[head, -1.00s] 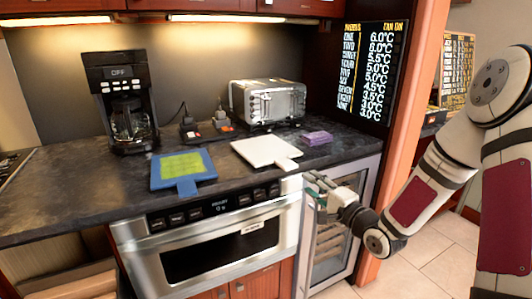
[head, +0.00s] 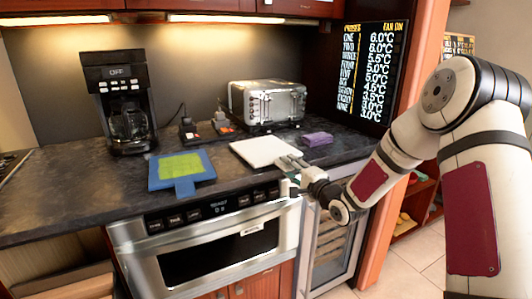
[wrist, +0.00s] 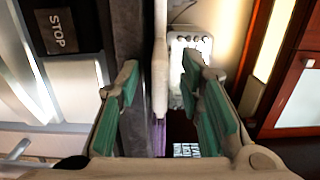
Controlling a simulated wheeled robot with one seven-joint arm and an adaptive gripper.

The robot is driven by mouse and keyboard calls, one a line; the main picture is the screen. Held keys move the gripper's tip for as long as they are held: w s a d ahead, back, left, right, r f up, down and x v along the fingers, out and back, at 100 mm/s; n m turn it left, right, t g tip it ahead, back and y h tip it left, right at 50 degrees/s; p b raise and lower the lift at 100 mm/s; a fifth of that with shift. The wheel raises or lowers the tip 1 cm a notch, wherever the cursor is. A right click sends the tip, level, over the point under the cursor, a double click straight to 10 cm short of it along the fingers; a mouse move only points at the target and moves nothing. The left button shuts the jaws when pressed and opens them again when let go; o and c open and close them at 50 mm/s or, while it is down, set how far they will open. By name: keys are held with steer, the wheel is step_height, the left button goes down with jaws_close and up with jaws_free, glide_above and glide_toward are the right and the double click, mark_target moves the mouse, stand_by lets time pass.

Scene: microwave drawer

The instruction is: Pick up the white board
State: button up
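The white board (head: 264,151) lies flat on the dark counter, its handle end toward the front edge. My gripper (head: 289,164) is at that handle end in the head view and covers most of the handle. In the wrist view the white board (wrist: 160,50) shows edge-on as a thin strip. There my gripper (wrist: 161,74) is open, with one green-padded finger on each side of the strip. Gaps show between the strip and both pads.
A blue board with a green top (head: 182,169) lies to the left. A toaster (head: 267,103) stands behind the white board, and a purple block (head: 317,139) is right of it. The counter (head: 75,185) is clear at left front. The microwave drawer (head: 215,255) is below.

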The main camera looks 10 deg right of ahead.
steer(key=shift+c, duration=0.5)
jaws_close()
steer(key=shift+r, duration=0.1)
steer(key=shift+r, duration=0.1)
